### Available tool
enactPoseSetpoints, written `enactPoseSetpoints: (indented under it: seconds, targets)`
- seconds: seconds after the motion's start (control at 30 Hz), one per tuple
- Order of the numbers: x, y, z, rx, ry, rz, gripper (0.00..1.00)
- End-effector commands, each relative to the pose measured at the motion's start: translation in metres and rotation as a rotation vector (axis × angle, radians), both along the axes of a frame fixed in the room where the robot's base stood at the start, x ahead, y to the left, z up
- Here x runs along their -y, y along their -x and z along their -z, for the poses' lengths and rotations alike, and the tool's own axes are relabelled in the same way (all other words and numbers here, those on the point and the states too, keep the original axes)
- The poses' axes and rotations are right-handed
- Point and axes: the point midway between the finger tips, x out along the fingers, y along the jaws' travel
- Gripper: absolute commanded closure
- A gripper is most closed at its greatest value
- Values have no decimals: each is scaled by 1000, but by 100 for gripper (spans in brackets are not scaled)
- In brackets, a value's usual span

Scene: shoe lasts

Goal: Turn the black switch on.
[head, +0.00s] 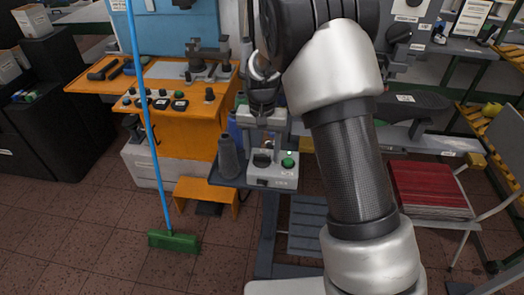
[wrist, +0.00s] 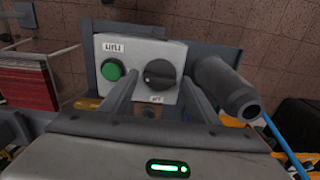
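The black switch (wrist: 159,73) is a round rotary knob on the pale face of a small control box (wrist: 139,50). A green button (wrist: 112,69) sits to its left in the wrist view. In the head view the black switch (head: 262,160) is on the left of the box and the green button (head: 288,160) on the right. My gripper (wrist: 159,88) is open and empty. Its two fingers point toward the box, one to each side of the switch in the wrist view, and look apart from it. In the head view my gripper (head: 263,100) is above and behind the box.
A dark grey cylinder (head: 230,158) stands close beside the box. It also shows right of the box in the wrist view (wrist: 228,90). An orange bench (head: 180,115), a green broom (head: 173,241) with a blue handle and a red stack (head: 430,190) are around. The floor in front is clear.

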Motion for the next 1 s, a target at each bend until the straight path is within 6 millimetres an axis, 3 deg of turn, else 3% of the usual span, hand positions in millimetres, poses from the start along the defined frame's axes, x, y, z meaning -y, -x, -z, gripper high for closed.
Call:
enactPoseSetpoints:
  seconds: [0.33,0.47,1.0]
  targets:
    - [0,0,-1,-1,1,-2,41]
    - [0,0,-14,1,0,-2,41]
    - [0,-1,-138,3,-1,-1,41]
